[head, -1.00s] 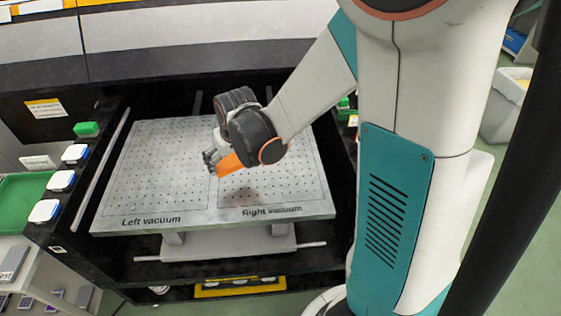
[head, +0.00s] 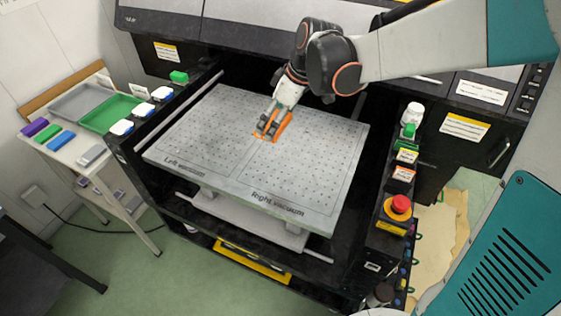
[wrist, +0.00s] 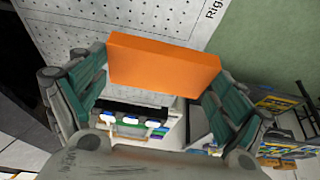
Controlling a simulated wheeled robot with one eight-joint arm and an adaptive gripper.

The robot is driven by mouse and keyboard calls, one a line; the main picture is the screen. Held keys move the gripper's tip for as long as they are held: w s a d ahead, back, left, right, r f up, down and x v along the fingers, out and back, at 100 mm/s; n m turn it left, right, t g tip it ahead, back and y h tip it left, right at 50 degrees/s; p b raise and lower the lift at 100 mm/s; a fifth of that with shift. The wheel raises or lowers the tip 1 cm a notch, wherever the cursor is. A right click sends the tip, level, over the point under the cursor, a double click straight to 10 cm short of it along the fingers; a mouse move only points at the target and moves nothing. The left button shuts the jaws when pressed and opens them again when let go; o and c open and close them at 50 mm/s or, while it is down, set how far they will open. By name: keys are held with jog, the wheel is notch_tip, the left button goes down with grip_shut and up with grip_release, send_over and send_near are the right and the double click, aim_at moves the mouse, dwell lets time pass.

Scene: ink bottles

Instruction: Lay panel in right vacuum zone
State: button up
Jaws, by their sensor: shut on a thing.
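An orange panel (head: 284,124) is between the fingers of my gripper (head: 268,130), over the perforated vacuum bed (head: 185,140). In the head view it is near the line dividing the two zones, toward the back of the right vacuum zone (head: 310,165). In the wrist view the panel (wrist: 165,66) spans both teal-padded fingers of my gripper (wrist: 155,88). Part of the bed (wrist: 95,25) shows behind it. I cannot tell whether the panel touches the bed. The right zone is otherwise bare.
Black machine rails flank the bed. A red emergency button (head: 400,205) and orange-labelled switches stand on the right rail. White-topped bottles (head: 122,127) and a green one line the left rail. A side table (head: 60,160) holds a green tray (head: 108,112) and coloured blocks.

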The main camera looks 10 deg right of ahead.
aim_at(272, 173)
notch_tip(272, 173, down, 20)
jog(key=b, duration=0.6)
jog(key=shift+a+r, duration=0.1)
jog(key=shift+r, duration=0.1)
jog(key=shift+f+b, duration=0.2)
jog(key=shift+b, duration=0.2)
jog(key=o, duration=0.8)
jog(key=shift+r, duration=0.1)
jog(key=p+v, duration=0.4)
jog(key=v, duration=0.8)
jog(key=s+d+r+m+t+h, duration=0.2)
jog(key=s+d+r+m, duration=0.2)
jog(key=s, duration=0.5)
jog(key=s+d+r+m+t+h, duration=0.1)
jog(key=s+d+r+m+t, duration=0.1)
jog(key=s+d+r+m, duration=0.2)
jog(key=s+r+m, duration=0.3)
jog(key=s, duration=0.3)
jog(key=shift+s+t+h, duration=0.25)
jog(key=shift+t+h, duration=0.05)
jog(key=shift+h, duration=0.1)
